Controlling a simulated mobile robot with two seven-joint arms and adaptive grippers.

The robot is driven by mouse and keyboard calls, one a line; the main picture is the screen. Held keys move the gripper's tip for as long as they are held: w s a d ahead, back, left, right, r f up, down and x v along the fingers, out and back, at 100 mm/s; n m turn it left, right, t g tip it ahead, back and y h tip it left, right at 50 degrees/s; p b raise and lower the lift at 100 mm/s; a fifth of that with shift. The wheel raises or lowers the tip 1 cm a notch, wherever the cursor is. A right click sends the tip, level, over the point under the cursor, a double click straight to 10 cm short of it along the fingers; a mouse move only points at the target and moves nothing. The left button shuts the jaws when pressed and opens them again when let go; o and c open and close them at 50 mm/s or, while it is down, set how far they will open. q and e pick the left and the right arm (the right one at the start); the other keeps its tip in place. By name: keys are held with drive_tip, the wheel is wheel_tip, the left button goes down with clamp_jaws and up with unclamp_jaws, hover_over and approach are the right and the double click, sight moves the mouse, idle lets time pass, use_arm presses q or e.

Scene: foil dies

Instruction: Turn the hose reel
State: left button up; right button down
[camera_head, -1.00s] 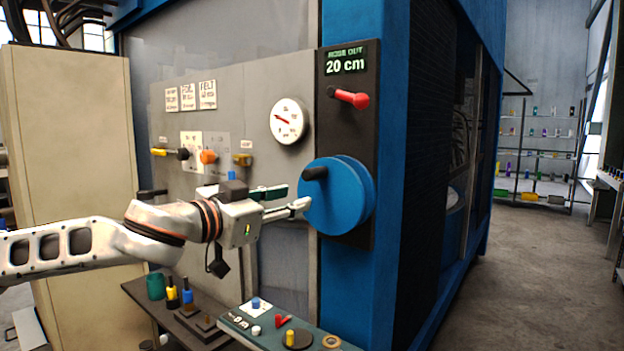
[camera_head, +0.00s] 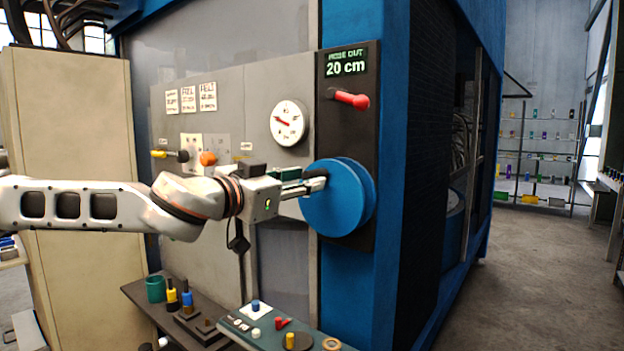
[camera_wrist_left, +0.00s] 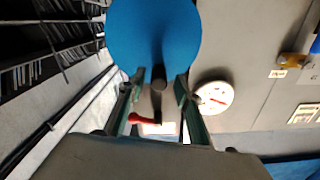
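The hose reel (camera_head: 341,208) is a round blue disc on a dark panel. Its black crank handle (camera_wrist_left: 158,76) stands out from the disc and shows between my left fingers in the left wrist view. My left gripper (camera_head: 318,180) is at the upper left of the reel in the head view and largely hides the handle there. Its fingers (camera_wrist_left: 160,84) are open, one on each side of the handle, with a small gap visible on both sides. The display (camera_head: 346,62) above reads 20 cm. My right gripper is not in view.
A red lever (camera_head: 349,98) sits above the reel, and a round gauge (camera_head: 288,122) is to its left. A green bench (camera_head: 262,335) with small parts stands below my arm. The floor (camera_head: 530,270) on the right is clear.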

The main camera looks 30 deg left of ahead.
sight(327, 199)
use_arm(q)
drive_tip(key=shift+w+d, duration=0.15)
drive_tip(key=shift+w, duration=1.4)
clamp_jaws()
